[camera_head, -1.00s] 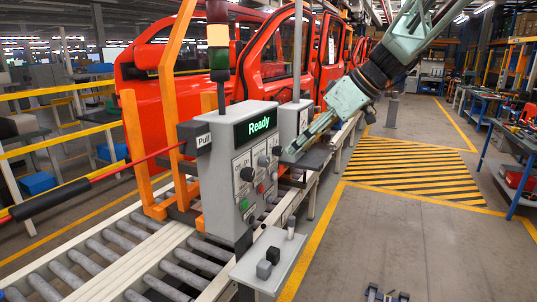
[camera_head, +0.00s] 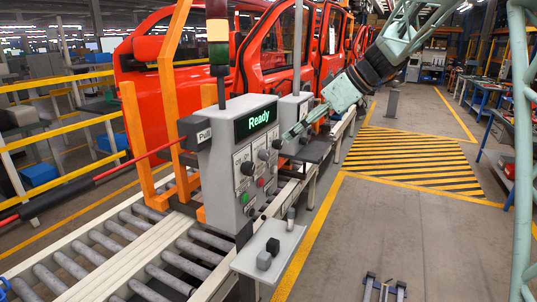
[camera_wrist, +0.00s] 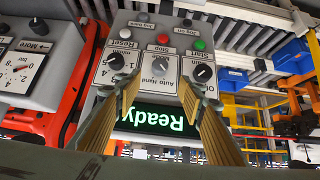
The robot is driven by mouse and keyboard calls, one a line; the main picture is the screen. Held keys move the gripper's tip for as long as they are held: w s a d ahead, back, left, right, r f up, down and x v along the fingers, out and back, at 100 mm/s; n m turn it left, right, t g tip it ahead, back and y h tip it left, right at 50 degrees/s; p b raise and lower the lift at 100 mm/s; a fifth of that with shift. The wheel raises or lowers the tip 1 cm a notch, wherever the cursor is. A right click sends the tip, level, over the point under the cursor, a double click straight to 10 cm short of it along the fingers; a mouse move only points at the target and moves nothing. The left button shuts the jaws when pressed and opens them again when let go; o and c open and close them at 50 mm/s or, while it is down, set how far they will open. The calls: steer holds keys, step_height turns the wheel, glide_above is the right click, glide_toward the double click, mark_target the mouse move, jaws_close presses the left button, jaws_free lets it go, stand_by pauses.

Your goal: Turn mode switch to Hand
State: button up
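The grey control panel (camera_head: 233,160) carries a lit green "Ready" display (camera_head: 255,122). The mode switch, a grey knob labelled Auto and Hand, is at the middle of the panel's knob row in the wrist view (camera_wrist: 159,70), where the panel appears upside down. It also shows in the head view (camera_head: 263,155). I cannot tell which label it points to. My gripper (camera_wrist: 158,88) is open, its two yellowish fingers spread on either side of the switch in the picture. Contact with the panel is not visible. In the head view my gripper (camera_head: 286,136) is at the panel's right side.
Black knobs flank the switch, left (camera_wrist: 117,62) and right (camera_wrist: 203,73). A red Stop button (camera_wrist: 162,40) and green button (camera_wrist: 200,44) lie beyond it. A second box (camera_wrist: 38,68) stands beside the panel. A small shelf (camera_head: 282,245) projects below.

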mark_target(268, 154)
steer(key=shift+p+x, duration=0.65)
steer(key=shift+x, duration=6.2)
steer(key=shift+c, duration=0.5)
steer(key=c, duration=0.7)
